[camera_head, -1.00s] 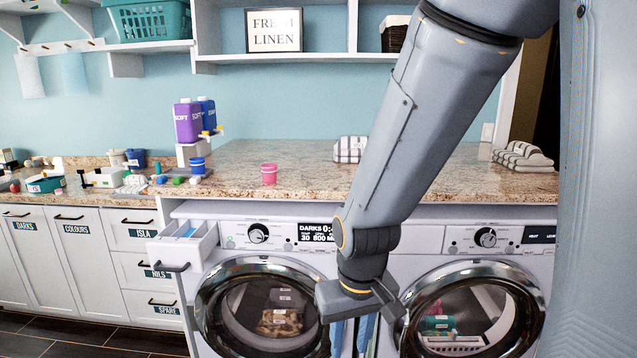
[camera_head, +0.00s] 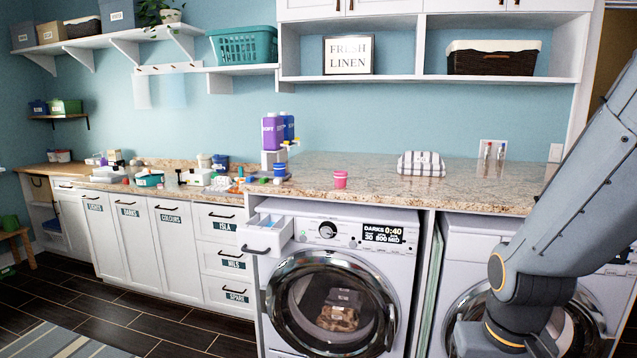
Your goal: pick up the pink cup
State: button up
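The pink cup (camera_head: 340,179) stands upright on the speckled stone counter (camera_head: 385,189) above the left washing machine. My gripper's fingers are not visible; the end of the arm runs to the bottom of the picture.
Purple and blue bottles (camera_head: 273,131) stand on a raised holder left of the cup, with a blue cup (camera_head: 280,170) below. A folded striped towel (camera_head: 421,163) lies to the right. An open detergent drawer (camera_head: 266,236) juts out below the counter.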

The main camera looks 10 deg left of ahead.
aim_at(340, 177)
jog(key=u, duration=0.8)
jog(key=i, duration=1.35)
jog(key=z, duration=0.05)
